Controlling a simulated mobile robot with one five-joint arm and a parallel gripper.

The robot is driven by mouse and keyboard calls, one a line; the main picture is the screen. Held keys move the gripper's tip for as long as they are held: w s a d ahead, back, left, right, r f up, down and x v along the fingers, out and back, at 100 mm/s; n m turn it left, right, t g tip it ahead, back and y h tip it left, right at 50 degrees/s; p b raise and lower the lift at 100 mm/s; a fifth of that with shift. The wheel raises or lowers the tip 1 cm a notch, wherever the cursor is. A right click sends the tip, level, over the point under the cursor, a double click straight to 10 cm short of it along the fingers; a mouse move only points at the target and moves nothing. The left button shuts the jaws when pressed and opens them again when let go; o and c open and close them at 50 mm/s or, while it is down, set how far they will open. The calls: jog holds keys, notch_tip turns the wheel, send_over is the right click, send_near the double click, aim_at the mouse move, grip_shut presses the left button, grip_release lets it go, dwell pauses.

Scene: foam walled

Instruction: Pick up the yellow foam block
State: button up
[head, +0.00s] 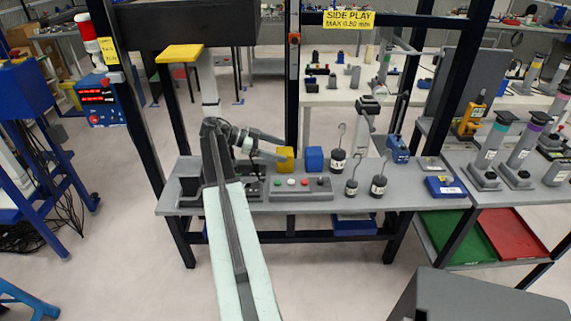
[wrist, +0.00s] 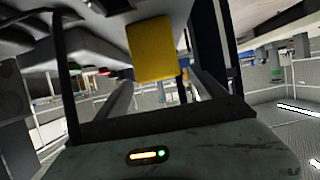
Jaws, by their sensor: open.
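The yellow foam block (head: 285,158) sits on the grey bench in the head view, just left of a blue block (head: 314,158). My gripper (head: 284,148) reaches in from the left, with its fingers at the yellow block. In the wrist view the yellow block (wrist: 152,48) shows large, beyond and between the two fingers of my gripper (wrist: 160,90). The jaws are open. I cannot tell whether a finger touches the block.
The grey bench (head: 410,200) also holds a button panel (head: 300,189) in front of the blocks and several black weights with hooks (head: 378,186) to the right. A dark post (head: 292,80) rises behind the blocks. A blue device (head: 398,150) stands farther right.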

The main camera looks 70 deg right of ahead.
jog(key=b+x, duration=0.2)
jog(key=x, duration=0.3)
jog(key=shift+s+d+f, duration=0.1)
jog(key=shift+s+f, duration=0.1)
jog(key=shift+s, duration=0.1)
jog(key=shift+r, duration=0.1)
jog(key=c, duration=1.5)
jog(key=shift+o, duration=0.2)
